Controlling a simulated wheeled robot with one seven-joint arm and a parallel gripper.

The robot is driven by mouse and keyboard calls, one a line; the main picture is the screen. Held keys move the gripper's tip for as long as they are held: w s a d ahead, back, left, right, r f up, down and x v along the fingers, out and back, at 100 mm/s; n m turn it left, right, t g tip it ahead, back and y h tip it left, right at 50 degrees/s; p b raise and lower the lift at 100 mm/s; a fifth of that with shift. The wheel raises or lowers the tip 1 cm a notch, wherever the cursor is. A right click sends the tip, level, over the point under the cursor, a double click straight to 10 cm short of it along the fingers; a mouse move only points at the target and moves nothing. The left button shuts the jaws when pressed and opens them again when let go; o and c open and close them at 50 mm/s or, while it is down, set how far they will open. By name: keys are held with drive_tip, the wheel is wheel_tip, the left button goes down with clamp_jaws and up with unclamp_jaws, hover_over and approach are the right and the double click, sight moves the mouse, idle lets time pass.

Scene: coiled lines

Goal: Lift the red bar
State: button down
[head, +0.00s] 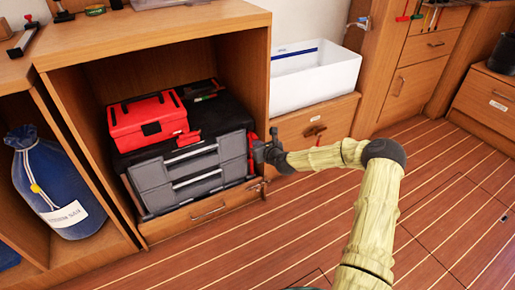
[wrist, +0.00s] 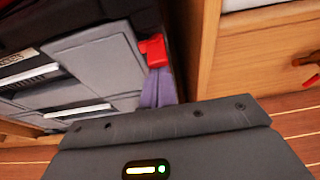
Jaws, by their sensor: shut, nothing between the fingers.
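A grey-and-black tool chest (head: 190,172) with drawers stands in the open wooden cabinet. A small red piece, possibly the red bar, shows at its right front edge (head: 252,143); it also shows in the wrist view (wrist: 152,51), upper middle. My gripper (head: 263,150) is beside that edge, in front of the cabinet's right side post. It is shut and empty. In the wrist view the grey gripper housing fills the bottom, and the red piece is just beyond it. The gripper partly hides the area in the head view, so contact with the red piece cannot be told.
A red toolbox (head: 148,120) sits on the chest. A blue bag (head: 55,185) stands in the left compartment. A white bin (head: 315,78) stands on a low cabinet at the right, with a reddish-brown handle (head: 315,130) below. The plank floor (head: 440,200) at right is clear.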

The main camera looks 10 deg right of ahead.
drive_tip(key=shift+r, duration=0.15)
drive_tip(key=shift+r+p, duration=1.35)
drive_tip(key=shift+w, duration=0.1)
drive_tip(key=p, duration=0.2)
approach(253, 135)
wheel_tip(253, 135, down, 3)
drive_tip(key=s, duration=0.3)
drive_tip(key=shift+s+d+f, duration=0.1)
drive_tip(key=shift+s+d, duration=0.25)
drive_tip(key=shift+d, duration=0.15)
